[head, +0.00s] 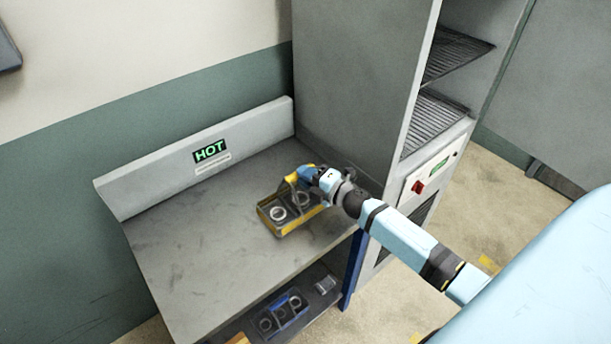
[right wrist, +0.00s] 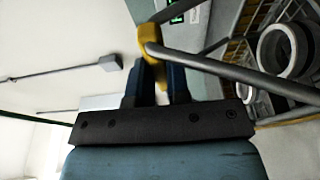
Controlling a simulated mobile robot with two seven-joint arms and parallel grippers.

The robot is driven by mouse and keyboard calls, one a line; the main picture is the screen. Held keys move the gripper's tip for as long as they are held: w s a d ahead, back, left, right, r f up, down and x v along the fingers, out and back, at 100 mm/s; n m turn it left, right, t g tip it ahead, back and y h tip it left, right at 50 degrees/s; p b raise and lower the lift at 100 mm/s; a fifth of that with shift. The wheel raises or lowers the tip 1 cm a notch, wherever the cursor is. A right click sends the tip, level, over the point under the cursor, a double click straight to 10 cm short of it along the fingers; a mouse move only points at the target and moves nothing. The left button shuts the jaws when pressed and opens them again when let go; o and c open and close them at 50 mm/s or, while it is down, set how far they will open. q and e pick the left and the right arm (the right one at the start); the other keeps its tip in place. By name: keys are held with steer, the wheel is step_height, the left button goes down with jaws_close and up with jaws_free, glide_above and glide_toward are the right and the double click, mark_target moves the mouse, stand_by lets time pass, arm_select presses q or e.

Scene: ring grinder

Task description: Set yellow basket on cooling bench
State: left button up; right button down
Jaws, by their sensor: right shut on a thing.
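The yellow basket (head: 272,225) is at the right part of the grey cooling bench (head: 185,245), with pale rings inside it. It appears to rest on the bench top or very close above it; I cannot tell which. My right gripper (head: 306,176) is shut on the basket's yellow handle grip. In the right wrist view the fingers (right wrist: 157,82) close around the yellow grip (right wrist: 150,40), and the basket's wire side and rings (right wrist: 283,50) show at the right. My left gripper is not in view.
A tall grey cabinet (head: 350,80) with open wire racks (head: 432,118) stands right beside the bench. A green HOT sign (head: 210,151) is on the bench's back panel. A blue basket (head: 282,316) with rings sits on the lower shelf. The bench's left side is clear.

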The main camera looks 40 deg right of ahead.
steer(key=shift+f, duration=0.1)
steer(key=c, duration=1.1)
jaws_free()
steer(key=b+v, duration=0.2)
steer(key=v, duration=1)
steer(key=s+a+f+m+g+h, duration=0.1)
steer(key=s+a+f+m+g, duration=0.2)
steer(key=s+a+f+m, duration=0.3)
steer(key=s+a+f+m+g+h, duration=0.1)
steer(key=s+a+f+m+g, duration=0.2)
steer(key=s+a+f+m, duration=0.4)
steer(key=s+a+m, duration=0.2)
steer(key=a+m, duration=0.3)
steer(key=a, duration=0.3)
steer(key=shift+s+f+m, duration=0.3)
steer(key=shift+m, duration=0.1)
